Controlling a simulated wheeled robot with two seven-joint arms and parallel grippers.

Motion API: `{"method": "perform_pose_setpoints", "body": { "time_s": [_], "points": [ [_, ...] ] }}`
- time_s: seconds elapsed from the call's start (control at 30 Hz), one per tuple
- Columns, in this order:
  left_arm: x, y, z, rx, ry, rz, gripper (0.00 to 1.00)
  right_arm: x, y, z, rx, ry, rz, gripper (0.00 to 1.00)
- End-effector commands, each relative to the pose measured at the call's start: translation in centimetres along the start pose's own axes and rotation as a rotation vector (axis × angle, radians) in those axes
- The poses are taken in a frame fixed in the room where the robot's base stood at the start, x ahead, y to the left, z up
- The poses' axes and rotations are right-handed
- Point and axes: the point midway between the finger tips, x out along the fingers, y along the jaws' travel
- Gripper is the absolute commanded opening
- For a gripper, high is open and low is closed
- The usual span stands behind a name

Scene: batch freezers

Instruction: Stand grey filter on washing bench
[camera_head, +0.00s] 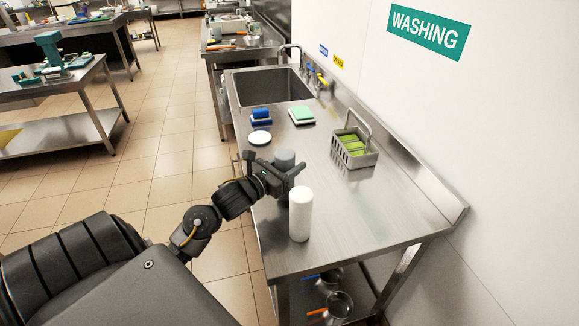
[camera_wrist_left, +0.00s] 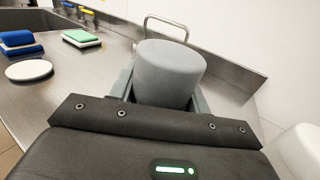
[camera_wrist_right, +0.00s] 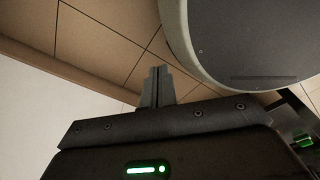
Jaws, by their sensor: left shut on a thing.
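The grey filter (camera_head: 285,157) is an upright grey cylinder over the front part of the steel washing bench (camera_head: 352,213). My left gripper (camera_head: 285,175) is shut around it, and its rounded top (camera_wrist_left: 170,62) stands up between the fingers in the left wrist view. The gripper hides its lower end, so I cannot tell whether it touches the bench. My right gripper (camera_wrist_right: 156,88) shows only in the right wrist view, with its fingers together and nothing between them.
A white cylinder (camera_head: 301,215) stands upright close beside the left gripper. Behind are a white disc (camera_head: 260,138), a blue sponge (camera_head: 261,115), a green-and-white sponge (camera_head: 302,114) and a wire basket (camera_head: 356,158) with green pieces. The sink (camera_head: 272,87) is at the far end. The bench's front right is clear.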

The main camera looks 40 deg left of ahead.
Motion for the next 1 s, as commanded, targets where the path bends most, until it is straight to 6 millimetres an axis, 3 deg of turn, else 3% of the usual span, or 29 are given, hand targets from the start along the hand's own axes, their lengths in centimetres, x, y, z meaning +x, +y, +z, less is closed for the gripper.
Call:
{"method": "perform_pose_setpoints", "body": {
  "time_s": [0.13,0.5,0.53,0.67,0.7,1.0],
  "points": [
    [0.0,0.0,-1.2,-0.001,-0.003,0.001,0.15,-0.3,-0.1,0.5,0.0,-0.007,-0.001,0.0],
    [0.0,0.0,-1.7,0.002,-0.004,0.0,0.15,0.1,-0.2,1.1,0.0,-0.015,-0.002,0.0],
    [0.0,0.0,-1.8,0.001,-0.002,0.0,0.48,0.1,-0.2,1.1,0.0,-0.015,-0.002,0.0],
    [0.0,0.0,-1.6,0.001,-0.002,0.0,0.66,0.0,-0.2,1.1,0.0,-0.015,-0.002,0.0],
    [0.0,0.0,-1.6,0.001,-0.002,0.0,0.69,0.0,-0.2,1.1,0.0,-0.015,-0.002,0.0],
    [0.0,0.0,-1.4,0.001,-0.002,0.001,0.69,-0.2,-0.1,0.9,0.0,-0.014,-0.002,0.0]
  ]
}}
